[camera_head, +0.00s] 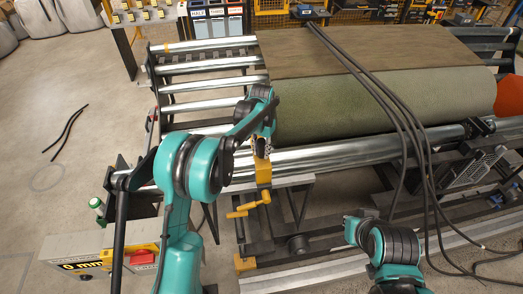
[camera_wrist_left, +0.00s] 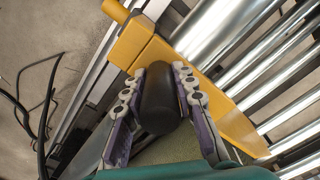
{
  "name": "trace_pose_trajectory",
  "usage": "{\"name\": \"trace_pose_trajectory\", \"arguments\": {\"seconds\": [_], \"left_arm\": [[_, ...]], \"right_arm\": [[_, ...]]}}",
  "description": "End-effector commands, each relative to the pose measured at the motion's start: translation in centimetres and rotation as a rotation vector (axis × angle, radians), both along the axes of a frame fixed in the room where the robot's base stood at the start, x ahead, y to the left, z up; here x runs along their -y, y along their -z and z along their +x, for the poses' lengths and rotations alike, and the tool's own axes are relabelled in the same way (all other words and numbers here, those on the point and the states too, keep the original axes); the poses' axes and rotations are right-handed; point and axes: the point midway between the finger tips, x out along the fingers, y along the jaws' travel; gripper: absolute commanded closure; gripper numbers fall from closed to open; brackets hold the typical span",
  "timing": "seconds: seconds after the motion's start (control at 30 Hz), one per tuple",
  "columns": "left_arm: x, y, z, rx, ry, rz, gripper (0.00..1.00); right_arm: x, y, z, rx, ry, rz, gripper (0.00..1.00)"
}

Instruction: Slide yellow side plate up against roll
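The yellow side plate (camera_head: 263,172) stands at the left end of the turf roll, mostly hidden behind my left arm in the head view. In the left wrist view the yellow plate (camera_wrist_left: 222,104) runs diagonally beside chrome rollers. My left gripper (camera_wrist_left: 158,78) has its fingers on both sides of a black handle (camera_wrist_left: 160,104) at the plate and appears shut on it. The green turf roll (camera_head: 370,102) lies on the rollers. A gap between plate and roll cannot be judged. My right arm shows low right in the head view; its gripper is out of view.
Chrome rollers (camera_head: 207,62) extend left of the roll. A yellow crank (camera_head: 248,206) sits below the front roller (camera_head: 335,152). Black cables (camera_head: 385,92) hang across the roll. A control box with a red button (camera_head: 142,258) stands lower left. Floor at left is mostly clear.

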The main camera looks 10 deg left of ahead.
Motion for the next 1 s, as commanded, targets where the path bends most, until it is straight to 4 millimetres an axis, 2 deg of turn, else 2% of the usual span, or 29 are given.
{"name": "trace_pose_trajectory", "arguments": {"seconds": [0.13,0.23,0.5,0.63,0.8,1.0], "left_arm": [[0.2,0.0,0.1,0.000,0.001,0.000,1.00],[1.5,0.1,0.5,0.001,0.002,-0.001,1.00],[8.9,0.0,2.9,0.003,0.006,-0.003,1.00],[11.5,-0.1,3.8,0.002,0.005,-0.002,1.00],[13.0,-0.1,4.2,0.002,0.001,-0.002,1.00],[13.0,-0.1,4.2,0.002,-0.001,-0.002,1.00]], "right_arm": [[0.0,0.0,0.0,0.000,0.000,0.000,1.00],[0.0,0.2,0.0,0.000,0.000,0.000,1.00],[0.0,0.6,0.0,0.000,0.000,0.000,1.00],[0.0,0.5,0.0,0.000,0.000,0.000,1.00],[0.0,0.5,0.0,0.000,0.000,0.000,1.00],[0.0,0.5,0.0,0.000,0.000,0.000,1.00]]}}
